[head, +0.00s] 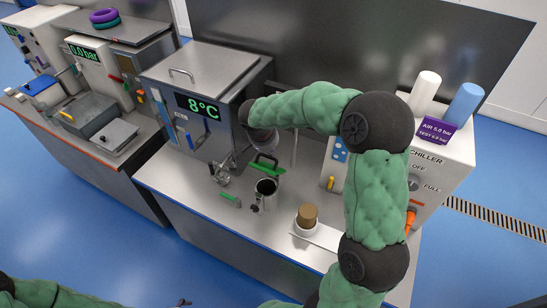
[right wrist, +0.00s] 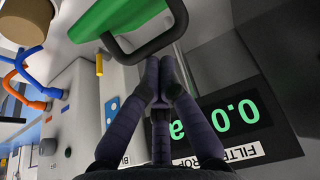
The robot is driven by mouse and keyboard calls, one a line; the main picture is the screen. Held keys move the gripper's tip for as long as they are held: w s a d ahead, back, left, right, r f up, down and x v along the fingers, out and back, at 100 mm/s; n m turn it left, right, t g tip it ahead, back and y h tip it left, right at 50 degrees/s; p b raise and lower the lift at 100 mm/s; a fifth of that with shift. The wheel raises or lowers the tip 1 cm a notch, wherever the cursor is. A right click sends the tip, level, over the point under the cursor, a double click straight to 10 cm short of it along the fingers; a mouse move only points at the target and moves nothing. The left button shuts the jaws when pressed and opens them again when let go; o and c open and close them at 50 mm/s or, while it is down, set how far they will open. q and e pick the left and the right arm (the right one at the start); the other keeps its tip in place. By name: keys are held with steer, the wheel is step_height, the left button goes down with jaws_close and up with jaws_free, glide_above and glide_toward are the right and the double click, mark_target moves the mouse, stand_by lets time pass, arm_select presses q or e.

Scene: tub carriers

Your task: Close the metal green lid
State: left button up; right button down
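The green lid (head: 263,169) stands raised behind the open mouth of a metal pot (head: 266,187) on the steel counter. In the right wrist view the lid (right wrist: 120,14) is at the top, with its dark loop handle (right wrist: 150,46) just beyond my fingertips. My right gripper (right wrist: 159,64) has its purple fingers together. I cannot tell whether the tips touch the handle. In the head view the right gripper is mostly hidden behind the wrist and sits just behind the lid. Of my left gripper, only a small dark tip (head: 183,302) shows at the bottom edge.
A steel box reading 8°C (head: 205,75) stands left of the pot. A white cup with a brown top (head: 306,215) is to the right, near the chiller box (head: 438,150). A small green-handled part (head: 230,200) lies in front. The front counter is partly clear.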

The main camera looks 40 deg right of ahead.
mark_target(265, 167)
steer(key=shift+s+a+f+t+h+b, duration=0.25)
steer(key=shift+a+h+b, duration=0.2)
steer(key=shift+b, duration=1.05)
steer(key=shift+s+a+f+t+h+b, duration=0.15)
steer(key=shift+s+a+f+h+b, duration=0.3)
steer(key=shift+b, duration=1)
steer(key=shift+s+a+f+t+h+b, duration=0.1)
steer(key=shift+a+f+t+h+b, duration=0.35)
steer(key=shift+b, duration=1.05)
steer(key=shift+g, duration=0.25)
steer(key=a+f+b, duration=0.1)
steer(key=b, duration=0.2)
steer(key=s+a+f+b, duration=0.1)
steer(key=a+f+b, duration=0.1)
steer(key=b, duration=0.1)
steer(key=s+a+f+b, duration=0.1)
steer(key=a+b, duration=0.1)
steer(key=b, duration=0.1)
steer(key=shift+s+a+f+b, duration=0.1)
steer(key=shift+s+f+b, duration=0.1)
steer(key=shift+b, duration=0.2)
steer(key=shift+r, duration=0.1)
